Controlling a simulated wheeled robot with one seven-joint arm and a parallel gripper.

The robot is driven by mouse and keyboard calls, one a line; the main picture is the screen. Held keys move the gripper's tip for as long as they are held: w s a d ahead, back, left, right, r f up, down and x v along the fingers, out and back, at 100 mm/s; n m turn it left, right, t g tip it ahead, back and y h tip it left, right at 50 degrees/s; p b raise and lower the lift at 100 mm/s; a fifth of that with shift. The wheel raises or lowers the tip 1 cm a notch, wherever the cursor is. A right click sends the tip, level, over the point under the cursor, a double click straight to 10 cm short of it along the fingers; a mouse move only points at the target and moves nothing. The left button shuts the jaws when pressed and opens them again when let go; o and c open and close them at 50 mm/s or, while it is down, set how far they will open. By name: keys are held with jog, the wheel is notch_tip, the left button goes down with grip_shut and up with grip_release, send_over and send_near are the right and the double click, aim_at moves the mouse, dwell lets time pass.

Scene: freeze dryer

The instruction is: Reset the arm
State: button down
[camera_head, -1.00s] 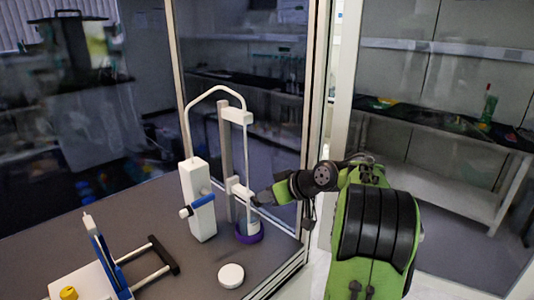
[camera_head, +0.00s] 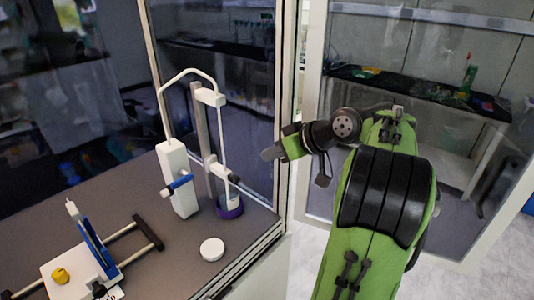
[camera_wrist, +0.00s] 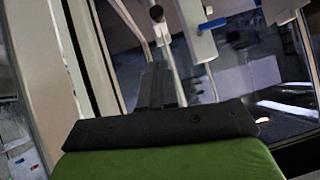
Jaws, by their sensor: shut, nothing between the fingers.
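My gripper (camera_head: 270,152) shows in the head view to the right of the freeze dryer stand, at the end of my green and black arm. It is shut and empty, and it is apart from the stand. In the wrist view my gripper (camera_wrist: 160,72) points forward with its fingers together. The freeze dryer (camera_head: 178,180) has a white upright body with a blue handle and a bent white tube. A flask in a purple ring (camera_head: 230,208) stands under its column. The white body also shows at the top of the wrist view (camera_wrist: 195,38).
A round white lid (camera_head: 212,249) lies on the grey bench. A blue and white device with a yellow knob (camera_head: 61,275) stands at the front left. The cabinet's glass and frame post (camera_head: 285,100) rise close to my gripper. A shelf with a green bottle (camera_head: 468,76) stands behind.

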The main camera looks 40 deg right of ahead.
jog(key=shift+w+a, duration=0.1)
jog(key=shift+a, duration=0.05)
jog(key=s+a+f+g+h, duration=0.1)
jog(key=s+a+g, duration=0.15)
jog(key=a, duration=0.85)
jog(key=s+a+f+g+h, duration=0.1)
jog(key=s+a, duration=0.3)
jog(key=a, duration=0.7)
jog(key=s+a+f, duration=0.1)
jog(key=s+f, duration=0.1)
jog(key=s, duration=0.4)
jog(key=s+a+f+m+g+h, duration=0.1)
jog(key=s+f, duration=0.2)
jog(key=s, duration=0.4)
jog(key=shift+f, duration=0.35)
